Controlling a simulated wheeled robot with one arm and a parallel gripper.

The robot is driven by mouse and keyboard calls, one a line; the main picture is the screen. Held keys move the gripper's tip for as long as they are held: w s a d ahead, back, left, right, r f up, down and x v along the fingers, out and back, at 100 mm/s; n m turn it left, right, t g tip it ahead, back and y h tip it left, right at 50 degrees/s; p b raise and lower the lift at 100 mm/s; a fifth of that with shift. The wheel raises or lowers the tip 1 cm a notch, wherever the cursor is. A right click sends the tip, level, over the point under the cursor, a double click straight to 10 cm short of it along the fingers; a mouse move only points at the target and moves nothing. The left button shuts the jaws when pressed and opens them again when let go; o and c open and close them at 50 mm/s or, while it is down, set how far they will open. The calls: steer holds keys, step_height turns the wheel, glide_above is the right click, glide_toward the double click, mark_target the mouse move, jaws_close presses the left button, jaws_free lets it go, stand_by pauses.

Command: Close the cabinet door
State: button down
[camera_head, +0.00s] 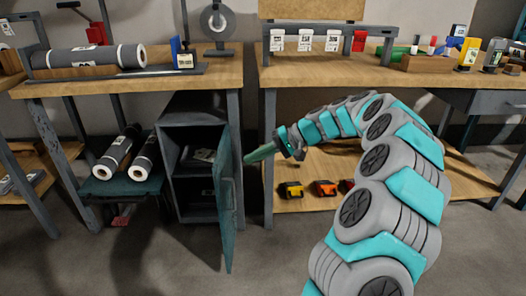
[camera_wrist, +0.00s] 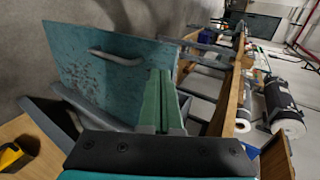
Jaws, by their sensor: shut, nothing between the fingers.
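The grey metal cabinet (camera_head: 178,172) stands under the left workbench with its front open. Its teal door (camera_head: 227,215) swings out toward me and shows nearly edge-on. In the wrist view the door's face (camera_wrist: 85,85) fills the left middle, with a curved handle (camera_wrist: 116,58) on it. My gripper (camera_head: 250,157) has green fingers, shut and empty, just right of the door near its upper part. In the wrist view the shut fingers (camera_wrist: 160,78) overlap the door's edge region. I cannot tell whether they touch it.
Workbenches (camera_head: 330,73) run along the wall, with rolls (camera_head: 85,57) on the left one. More rolls (camera_head: 117,152) lie on a low rack left of the cabinet. Small yellow and orange items (camera_head: 326,188) sit on the right lower shelf. Floor before the cabinet is clear.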

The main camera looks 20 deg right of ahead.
mark_target(218, 167)
steer(key=x, duration=0.2)
steer(key=r+x, duration=0.1)
steer(key=x, duration=0.3)
steer(key=shift+w+a, duration=0.2)
steer(key=shift+a, duration=0.45)
steer(key=shift+w+a+p, duration=0.15)
steer(key=shift+a+p, duration=0.15)
steer(key=shift+a, duration=0.15)
steer(key=shift+a, duration=0.15)
